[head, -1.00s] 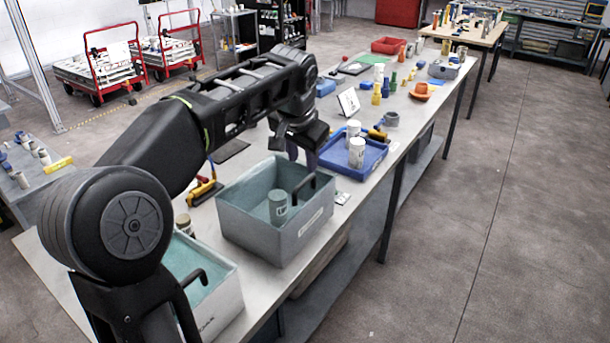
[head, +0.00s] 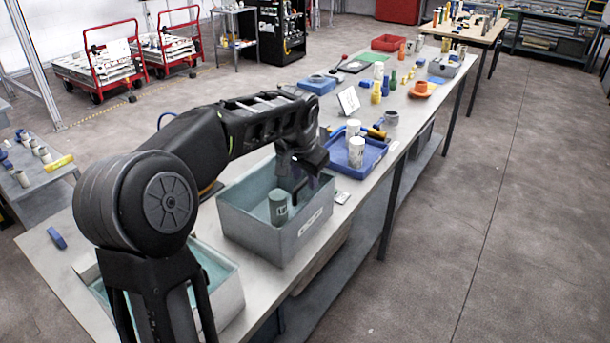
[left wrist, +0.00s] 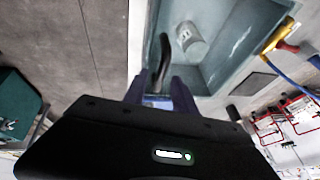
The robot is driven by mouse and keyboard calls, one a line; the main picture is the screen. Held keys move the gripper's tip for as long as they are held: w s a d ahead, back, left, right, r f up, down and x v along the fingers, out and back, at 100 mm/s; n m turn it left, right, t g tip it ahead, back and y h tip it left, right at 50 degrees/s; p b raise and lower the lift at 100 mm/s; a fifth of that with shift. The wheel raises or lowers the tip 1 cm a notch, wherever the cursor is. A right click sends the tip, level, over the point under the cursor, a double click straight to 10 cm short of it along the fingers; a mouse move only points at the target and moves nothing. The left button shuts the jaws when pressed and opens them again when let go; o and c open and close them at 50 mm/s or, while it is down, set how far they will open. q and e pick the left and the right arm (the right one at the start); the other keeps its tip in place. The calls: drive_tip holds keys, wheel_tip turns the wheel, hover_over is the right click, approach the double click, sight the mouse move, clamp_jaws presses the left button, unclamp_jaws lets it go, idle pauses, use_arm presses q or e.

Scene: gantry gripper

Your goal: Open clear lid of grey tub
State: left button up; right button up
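The grey tub (head: 268,243) stands on the long bench, its teal inside showing through the top. A white canister (head: 278,207) shows inside. A black bar handle (head: 297,190) is at the tub's right side; the clear lid itself is hard to make out. My left gripper (head: 307,183) is down at this handle, over the tub's right side. In the left wrist view the handle (left wrist: 162,60) runs between the two bluish fingers (left wrist: 160,92), which stand apart on either side of it. Contact is unclear. My right gripper is not in view.
A second grey tub (head: 232,295) stands nearer, partly behind my left arm. A blue tray (head: 376,157) with white canisters is just beyond the grey tub. Bottles and small parts crowd the bench farther back. The floor to the right is clear.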

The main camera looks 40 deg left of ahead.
use_arm(q)
clamp_jaws()
idle(1.2)
